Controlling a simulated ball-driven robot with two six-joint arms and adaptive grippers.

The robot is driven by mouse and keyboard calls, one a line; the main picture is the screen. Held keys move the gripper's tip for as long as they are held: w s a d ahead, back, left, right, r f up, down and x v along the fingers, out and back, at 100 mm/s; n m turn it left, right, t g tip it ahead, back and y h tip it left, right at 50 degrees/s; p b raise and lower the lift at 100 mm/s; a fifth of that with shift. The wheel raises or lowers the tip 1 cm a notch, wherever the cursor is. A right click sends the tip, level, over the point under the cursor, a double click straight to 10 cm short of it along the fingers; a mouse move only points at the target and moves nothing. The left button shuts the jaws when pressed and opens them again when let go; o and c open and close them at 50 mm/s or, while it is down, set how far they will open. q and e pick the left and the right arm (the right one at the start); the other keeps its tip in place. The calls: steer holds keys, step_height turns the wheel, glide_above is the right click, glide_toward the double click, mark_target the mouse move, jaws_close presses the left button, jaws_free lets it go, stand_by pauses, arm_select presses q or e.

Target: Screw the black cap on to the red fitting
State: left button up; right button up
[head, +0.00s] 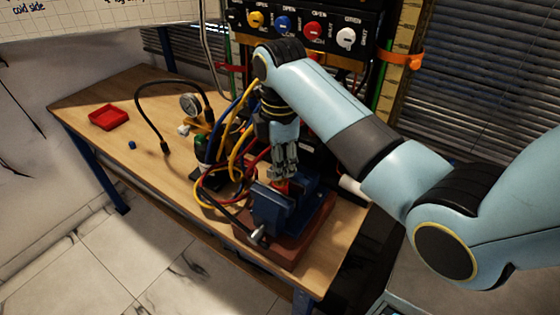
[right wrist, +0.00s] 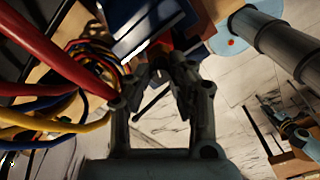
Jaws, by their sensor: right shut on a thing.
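A blue vise (head: 268,210) on a reddish-brown base stands near the front right of the bench. A small red-orange piece, seemingly the red fitting (head: 282,186), shows at the vise jaws, just under my right gripper (head: 284,173). My right gripper points down over the vise with its fingers close together, shut on a small dark thing that seems to be the black cap. The fingers hide most of it. The right wrist view shows the fingertips (right wrist: 168,66) close together beside the blue vise (right wrist: 150,22). I cannot tell whether cap and fitting touch. My left gripper is not seen.
Red, yellow and blue hoses (head: 225,180) crowd the bench left of the vise. A gauge (head: 190,104) with a black hose stands behind them. A red tray (head: 109,118) and a small blue piece (head: 132,145) lie at the left. A valve panel (head: 300,30) rises behind.

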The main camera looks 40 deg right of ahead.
steer(key=shift+s+m, duration=0.1)
steer(key=shift+m, duration=0.5)
steer(key=m, duration=0.4)
steer(key=shift+f, duration=0.1)
steer(key=m, duration=0.5)
steer(key=shift+m, duration=0.5)
steer(key=m, duration=0.4)
